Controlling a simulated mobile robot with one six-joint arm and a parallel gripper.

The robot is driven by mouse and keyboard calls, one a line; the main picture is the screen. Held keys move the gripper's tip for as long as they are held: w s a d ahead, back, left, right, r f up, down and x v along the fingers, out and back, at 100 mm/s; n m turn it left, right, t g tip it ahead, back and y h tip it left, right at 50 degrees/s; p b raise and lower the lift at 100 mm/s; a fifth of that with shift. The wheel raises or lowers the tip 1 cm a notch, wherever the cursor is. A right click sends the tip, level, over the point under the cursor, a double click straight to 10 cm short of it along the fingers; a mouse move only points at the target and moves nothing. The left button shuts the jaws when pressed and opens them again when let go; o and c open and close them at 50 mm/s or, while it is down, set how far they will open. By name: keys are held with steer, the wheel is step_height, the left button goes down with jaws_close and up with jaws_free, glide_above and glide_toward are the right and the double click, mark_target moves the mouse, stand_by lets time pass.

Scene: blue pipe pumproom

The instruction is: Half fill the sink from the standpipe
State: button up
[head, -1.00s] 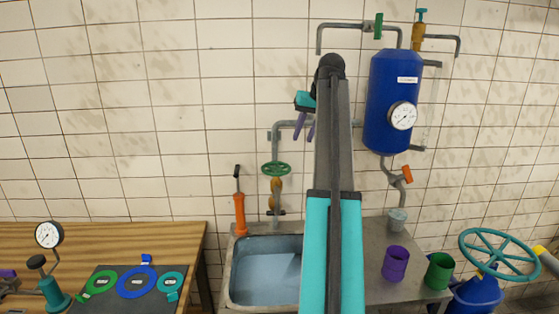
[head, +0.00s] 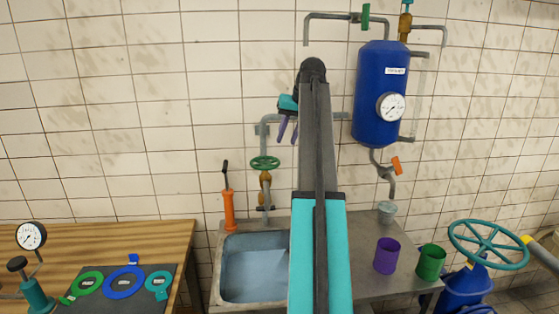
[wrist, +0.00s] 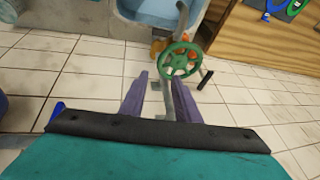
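The sink (head: 226,295) is a grey metal basin with bluish water in it; my arm covers its right side. Its edge shows upside down in the wrist view (wrist: 165,18). The standpipe (head: 266,203) rises behind the sink, with a green handwheel (head: 265,162) above a brass valve body. The handwheel also shows in the wrist view (wrist: 180,60), beyond the fingertips. My gripper (head: 288,133) has purple fingers, apart and empty, above and right of the handwheel in the head view. The fingers also show apart in the wrist view (wrist: 160,88). No stream of water is visible.
An orange-handled tool (head: 228,210) stands left of the standpipe. A blue tank (head: 380,95) with a gauge hangs at right. Purple (head: 387,257) and green (head: 431,262) cups stand on the counter. A wooden bench (head: 130,240) is at left, a teal wheel (head: 488,244) at right.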

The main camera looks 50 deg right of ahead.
mark_target(278, 160)
steer(key=shift+b+x, duration=2.55)
steer(key=shift+x, duration=2.2)
jaws_close()
